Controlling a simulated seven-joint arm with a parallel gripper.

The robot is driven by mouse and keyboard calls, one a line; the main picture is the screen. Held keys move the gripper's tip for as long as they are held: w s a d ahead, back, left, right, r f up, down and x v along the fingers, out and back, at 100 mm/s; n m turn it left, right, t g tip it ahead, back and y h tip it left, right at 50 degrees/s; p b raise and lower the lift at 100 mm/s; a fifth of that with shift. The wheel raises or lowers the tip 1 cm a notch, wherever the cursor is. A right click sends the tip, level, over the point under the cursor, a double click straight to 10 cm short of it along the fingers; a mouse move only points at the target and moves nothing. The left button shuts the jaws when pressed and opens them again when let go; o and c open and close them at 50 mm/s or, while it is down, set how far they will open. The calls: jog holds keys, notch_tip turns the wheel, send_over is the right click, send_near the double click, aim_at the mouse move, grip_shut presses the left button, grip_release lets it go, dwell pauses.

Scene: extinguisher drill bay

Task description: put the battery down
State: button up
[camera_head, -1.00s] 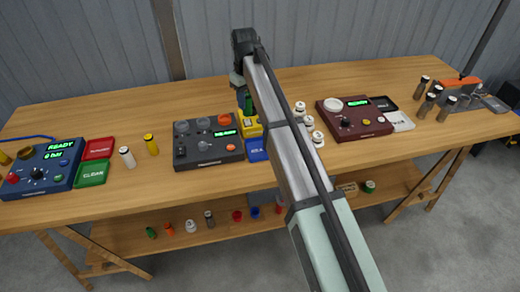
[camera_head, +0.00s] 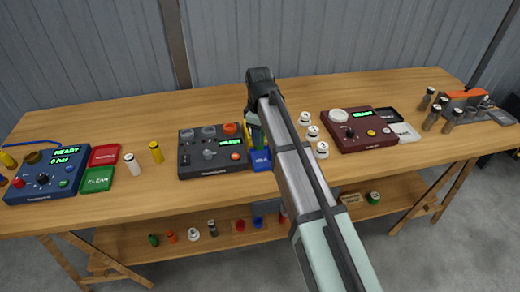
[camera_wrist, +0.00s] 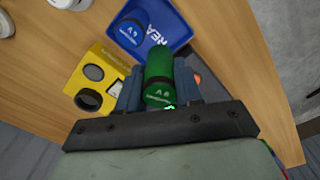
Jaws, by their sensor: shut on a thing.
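The battery (camera_wrist: 158,72) is a green cylinder with a dark band and white marks on its near end. My gripper (camera_wrist: 158,88) is shut on it, with one blue-grey finger on each side in the wrist view. A blue tray (camera_wrist: 181,32) with white lettering lies just beyond, with a blue cylinder (camera_wrist: 131,33) in it. A yellow block (camera_wrist: 112,62) with round holes is left of the battery. In the head view my gripper (camera_head: 254,132) is over the blue tray's (camera_head: 261,160) back edge and largely hidden by my arm. I cannot tell whether the battery touches anything.
A dark grey control box (camera_head: 213,152) stands close left of my gripper. White-capped cylinders (camera_head: 313,132) and a maroon box (camera_head: 358,130) are to the right. A blue box (camera_head: 45,178) and red (camera_head: 104,154) and green (camera_head: 97,179) trays are at the left. The table's back is clear.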

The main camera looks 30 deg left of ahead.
aim_at(259, 148)
jog(key=shift+f, duration=3)
jog(key=shift+f, duration=0.1)
jog(key=o, duration=1.1)
notch_tip(259, 148, up, 12)
jog(key=shift+r, duration=0.1)
